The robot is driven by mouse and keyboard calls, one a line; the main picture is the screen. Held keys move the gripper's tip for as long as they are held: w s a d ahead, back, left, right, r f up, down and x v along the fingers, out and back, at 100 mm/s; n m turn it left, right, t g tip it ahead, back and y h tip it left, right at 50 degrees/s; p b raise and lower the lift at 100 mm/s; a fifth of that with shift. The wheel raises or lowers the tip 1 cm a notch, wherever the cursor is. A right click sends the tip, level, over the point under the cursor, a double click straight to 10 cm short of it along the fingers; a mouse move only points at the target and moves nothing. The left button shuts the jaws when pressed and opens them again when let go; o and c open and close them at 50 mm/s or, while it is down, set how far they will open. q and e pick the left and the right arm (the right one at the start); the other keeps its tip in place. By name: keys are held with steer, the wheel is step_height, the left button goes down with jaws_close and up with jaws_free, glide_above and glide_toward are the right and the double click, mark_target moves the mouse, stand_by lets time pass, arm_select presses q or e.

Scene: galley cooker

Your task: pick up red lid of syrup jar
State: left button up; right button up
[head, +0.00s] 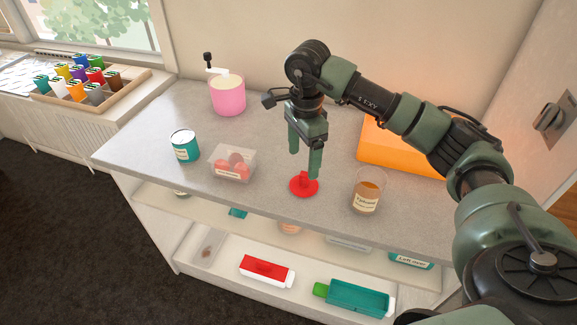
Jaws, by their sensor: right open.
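The red lid (304,186) lies flat on the grey counter near its front edge, with a raised knob in its middle. A lidless glass jar (367,192) with brown contents and a white label stands upright to its right; I take it for the syrup jar, though I cannot read the label for sure. My right gripper (305,165) points down just above and behind the lid, its fingers apart and nothing visible between them. One fingertip comes close to the knob; I cannot tell if they touch. My left gripper is not in view.
A clear box with red items (233,163) and a teal can (184,146) stand left of the lid. A pink grinder (227,95) is behind them. An orange box (384,148) stands at the right, behind the jar. Shelves below hold a red-and-white box (266,270).

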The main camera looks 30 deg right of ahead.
mark_target(305, 173)
steer(key=shift+s+d+f, duration=0.15)
steer(key=shift+f, duration=0.05)
steer(key=shift+s+a+f+p, duration=0.2)
steer(key=shift+s+f+p, duration=0.25)
steer(key=shift+s, duration=0.35)
step_height(305, 173, down, 2)
steer(key=shift+d+f+p, duration=0.1)
steer(key=shift+f+p, duration=0.1)
steer(key=shift+p, duration=0.35)
steer(key=f, duration=0.2)
steer(key=shift+w+f, duration=0.3)
steer(key=shift+w, duration=0.1)
steer(key=shift+s+f, duration=0.1)
steer(key=shift+f, duration=0.05)
steer(key=c, duration=0.8)
steer(key=shift+c, duration=1.2)
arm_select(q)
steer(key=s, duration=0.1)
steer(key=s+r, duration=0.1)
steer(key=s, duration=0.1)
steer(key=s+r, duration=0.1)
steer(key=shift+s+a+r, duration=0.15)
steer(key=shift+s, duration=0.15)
